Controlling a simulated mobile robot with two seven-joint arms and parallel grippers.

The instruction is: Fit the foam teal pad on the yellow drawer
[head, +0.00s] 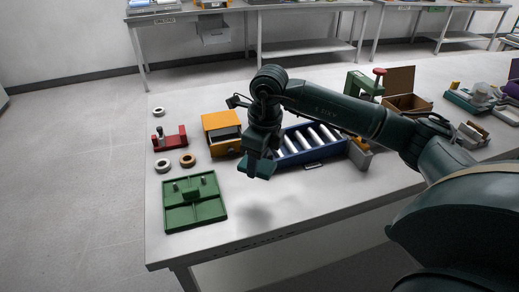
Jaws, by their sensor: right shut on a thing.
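The yellow drawer unit (221,123) stands on the left part of the table, with its dark open front facing me. My right gripper (257,160) is just right of it, pointing down above the table. It is shut on the teal pad (257,169), which hangs at the fingertips over the tabletop, with a shadow on the table below. The pad's far side is hidden by the gripper. My left gripper is not in view.
A blue roller tray (312,161) lies behind and right of my gripper. A green fixture (194,202) is at the front left, with a red block (169,139) and several rings (163,166) behind it. A brown box (404,103) stands at the back. The front middle of the table is clear.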

